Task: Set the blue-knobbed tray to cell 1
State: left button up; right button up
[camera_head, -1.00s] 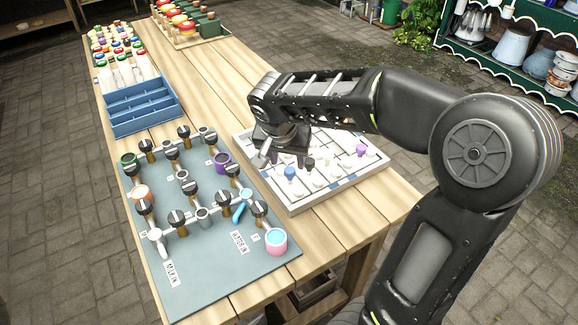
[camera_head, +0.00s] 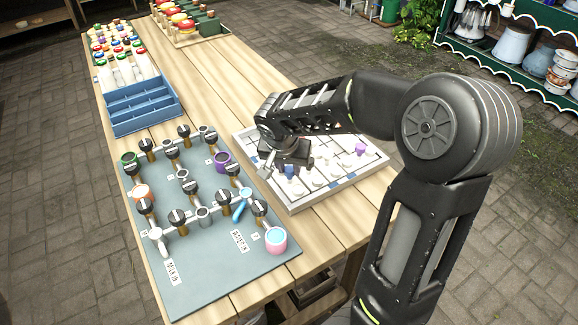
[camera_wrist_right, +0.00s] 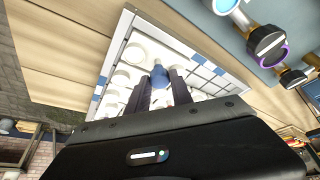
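A white framed board (camera_head: 335,191) divided into cells lies on the wooden table, right of the grey valve panel. A blue knob (camera_head: 289,170) stands on a small tray near the board's front left; the knob also shows in the right wrist view (camera_wrist_right: 158,75). My right gripper (camera_head: 287,168) is low over the board at this knob. Its two fingers are apart, with the blue knob between their tips in the right wrist view. I cannot tell whether they touch it. The hand hides the cells behind it. My left gripper is out of view.
Several white knobs (camera_head: 318,179) and a purple knob (camera_head: 360,149) stand close by on the board. The grey panel (camera_head: 215,262) with pipes and black-handled valves is to the left. A blue divided box (camera_head: 145,123) stands beyond it. Bare table lies between panel and board.

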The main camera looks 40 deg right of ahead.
grip_shut()
dwell(0.9)
